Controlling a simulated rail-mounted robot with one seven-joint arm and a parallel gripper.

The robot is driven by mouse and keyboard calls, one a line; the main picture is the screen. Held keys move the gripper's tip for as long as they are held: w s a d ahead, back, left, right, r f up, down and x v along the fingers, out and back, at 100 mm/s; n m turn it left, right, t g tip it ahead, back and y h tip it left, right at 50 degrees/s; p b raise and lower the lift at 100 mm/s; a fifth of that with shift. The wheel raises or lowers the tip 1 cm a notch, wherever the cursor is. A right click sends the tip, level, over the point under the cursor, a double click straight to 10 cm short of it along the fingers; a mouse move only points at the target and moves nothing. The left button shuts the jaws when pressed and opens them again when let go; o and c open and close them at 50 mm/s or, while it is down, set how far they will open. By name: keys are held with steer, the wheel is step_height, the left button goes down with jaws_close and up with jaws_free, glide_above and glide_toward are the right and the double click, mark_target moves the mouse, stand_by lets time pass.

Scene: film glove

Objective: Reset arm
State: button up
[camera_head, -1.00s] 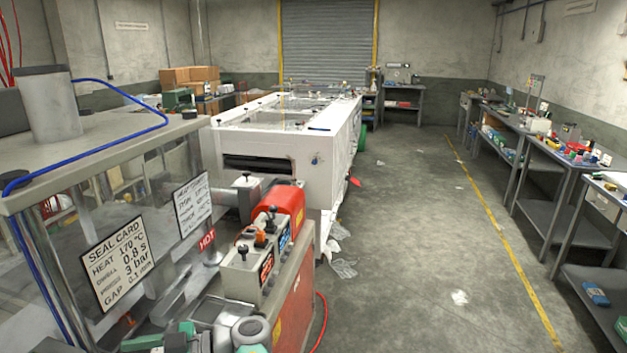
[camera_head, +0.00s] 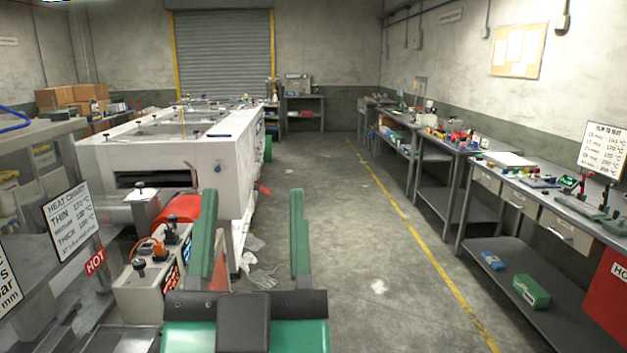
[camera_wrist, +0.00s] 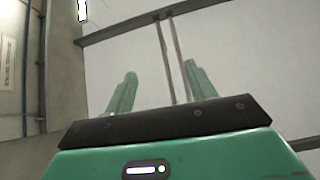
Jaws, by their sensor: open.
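My gripper (camera_head: 254,198) is raised at the lower middle of the head view. Its two green fingers point upward and stand wide apart with nothing between them. In the wrist view the fingers (camera_wrist: 158,82) are also apart and empty, against a pale wall or ceiling with dark beams. The left finger partly hides the control box (camera_head: 150,275) and the red cylinder (camera_head: 178,208) of the sealing machine behind it.
A long white machine (camera_head: 205,155) stands left of centre. A heat chart (camera_head: 70,222) hangs at the left. Workbenches (camera_head: 545,205) with drawers and small items line the right wall. The floor (camera_head: 345,215) between is mostly clear, with a yellow line and some plastic scraps.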

steer(key=s+d+m+g+h+p, duration=0.15)
steer(key=s+d+h, duration=0.25)
steer(key=s+d, duration=0.4)
step_height(320, 180, up, 32)
steer(key=p, duration=3.2)
steer(key=shift+w+a+y, duration=0.3)
steer(key=shift+w+a, duration=0.1)
steer(key=shift+w, duration=0.05)
